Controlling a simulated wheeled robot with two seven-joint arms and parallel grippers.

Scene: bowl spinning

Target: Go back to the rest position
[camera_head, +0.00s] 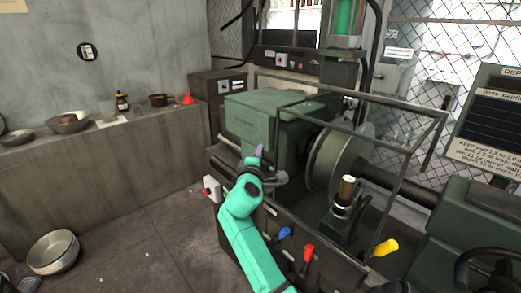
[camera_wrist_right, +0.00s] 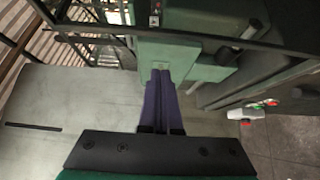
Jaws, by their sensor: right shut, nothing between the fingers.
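My right gripper (camera_head: 259,150) is on the green arm that rises from the bottom middle of the head view. Its purple fingers are together and point at the front of the green machine housing (camera_head: 262,122). The fingers also fill the middle of the right wrist view (camera_wrist_right: 160,78), closed with nothing between them. The gap to the green housing is hard to judge. My left gripper is in neither view.
The machine has a large round disc (camera_head: 336,161), a frame guard (camera_head: 402,149), and blue (camera_head: 284,232), red (camera_head: 309,251) and yellow (camera_head: 386,247) handles. Bowls and a red funnel (camera_head: 189,98) stand on the left ledge. Stacked bowls (camera_head: 53,251) sit on the open floor.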

